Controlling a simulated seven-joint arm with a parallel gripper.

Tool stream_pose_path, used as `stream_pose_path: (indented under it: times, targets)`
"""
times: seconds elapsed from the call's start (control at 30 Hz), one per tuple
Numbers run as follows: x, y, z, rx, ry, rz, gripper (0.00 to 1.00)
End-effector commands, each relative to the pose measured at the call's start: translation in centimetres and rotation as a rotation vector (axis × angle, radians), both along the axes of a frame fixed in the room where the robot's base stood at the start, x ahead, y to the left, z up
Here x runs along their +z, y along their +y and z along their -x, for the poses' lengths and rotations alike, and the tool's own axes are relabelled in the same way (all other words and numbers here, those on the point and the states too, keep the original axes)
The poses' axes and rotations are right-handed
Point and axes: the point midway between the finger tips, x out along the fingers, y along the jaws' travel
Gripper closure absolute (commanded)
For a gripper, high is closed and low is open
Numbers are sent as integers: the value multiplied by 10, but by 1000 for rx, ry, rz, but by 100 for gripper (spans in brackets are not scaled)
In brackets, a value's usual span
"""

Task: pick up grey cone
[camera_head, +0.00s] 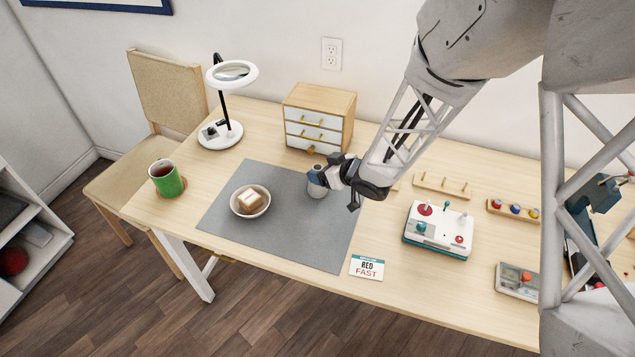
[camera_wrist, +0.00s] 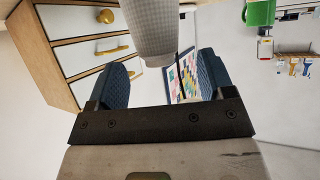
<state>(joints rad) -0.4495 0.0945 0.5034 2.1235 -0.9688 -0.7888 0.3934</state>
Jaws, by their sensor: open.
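The grey cone (camera_wrist: 150,25) shows at the top of the wrist view, pale and finely textured, its far part cut off by the frame edge. In the head view the cone (camera_head: 317,191) stands on the grey mat, partly covered by my gripper (camera_head: 322,177). In the wrist view my gripper (camera_wrist: 160,75) is open. Its two blue fingers lie to either side of the cone's near end, with gaps visible, so I see no hold on it.
A small drawer cabinet (camera_head: 319,112) stands just behind the cone. On the mat (camera_head: 290,245), a bowl (camera_head: 250,210) with a pale block sits to the left. A green mug (camera_head: 166,179) and a lamp (camera_head: 220,132) are farther left. A game box (camera_head: 440,230) is right.

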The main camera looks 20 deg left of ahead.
Motion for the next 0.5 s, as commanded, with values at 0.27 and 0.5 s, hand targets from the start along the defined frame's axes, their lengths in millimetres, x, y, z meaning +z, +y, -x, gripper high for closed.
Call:
stream_pose_path:
  times: [0.27,0.5]
  targets:
    - [-13,21,-9,0,2,0,25]
    - [-21,36,-15,0,0,1,25]
